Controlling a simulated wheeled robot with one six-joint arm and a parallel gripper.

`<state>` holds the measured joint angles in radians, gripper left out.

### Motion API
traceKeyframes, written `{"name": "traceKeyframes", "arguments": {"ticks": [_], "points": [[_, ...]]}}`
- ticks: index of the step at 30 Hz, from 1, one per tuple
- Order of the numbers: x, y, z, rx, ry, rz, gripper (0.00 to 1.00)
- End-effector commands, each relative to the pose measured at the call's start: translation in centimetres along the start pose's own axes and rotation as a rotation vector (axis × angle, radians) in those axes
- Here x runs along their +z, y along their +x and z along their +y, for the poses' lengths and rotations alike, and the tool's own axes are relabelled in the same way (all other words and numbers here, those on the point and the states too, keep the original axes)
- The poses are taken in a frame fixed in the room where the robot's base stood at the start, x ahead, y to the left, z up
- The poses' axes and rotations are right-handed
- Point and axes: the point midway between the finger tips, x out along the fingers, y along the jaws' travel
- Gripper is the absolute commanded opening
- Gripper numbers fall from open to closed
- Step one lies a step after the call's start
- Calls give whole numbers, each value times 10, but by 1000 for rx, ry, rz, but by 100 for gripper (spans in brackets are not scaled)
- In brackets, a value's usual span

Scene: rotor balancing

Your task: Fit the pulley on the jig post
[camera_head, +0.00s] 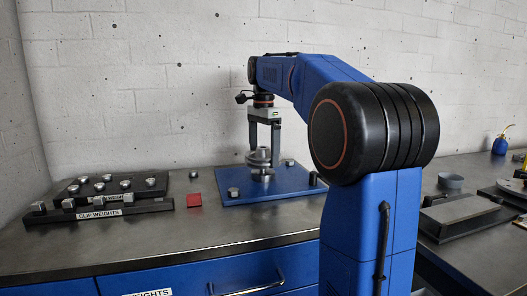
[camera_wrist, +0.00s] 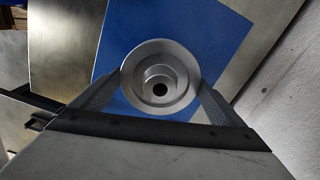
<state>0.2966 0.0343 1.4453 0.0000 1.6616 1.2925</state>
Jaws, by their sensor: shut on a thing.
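The pulley (camera_head: 259,157) is a grey metal stepped disc, held roughly level above the blue jig plate (camera_head: 215,198). My gripper (camera_head: 264,148) reaches down from above and is shut on the pulley's rim, one finger on each side. In the wrist view the pulley (camera_wrist: 136,97) faces the camera, with a raised hub and a dark centre bore. The blue plate (camera_wrist: 210,35) lies behind it. A short metal piece (camera_head: 263,176) shows just under the pulley in the head view. I cannot tell whether it is the post or whether the pulley touches it.
Small metal knobs stand near the plate's corners, one at front left (camera_head: 233,192). A small red block (camera_head: 194,200) lies left of the plate. Black racks of clip weights (camera_head: 100,212) stand further left. A dark flat stand (camera_head: 465,215) is at right. The bench front is clear.

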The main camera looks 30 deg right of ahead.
Motion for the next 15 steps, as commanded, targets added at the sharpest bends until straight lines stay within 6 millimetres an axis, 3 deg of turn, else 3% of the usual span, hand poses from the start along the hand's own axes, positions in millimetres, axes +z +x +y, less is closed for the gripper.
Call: {"name": "traceKeyframes", "arguments": {"ticks": [15], "points": [[0,10,0,-1,0,0,35]]}}
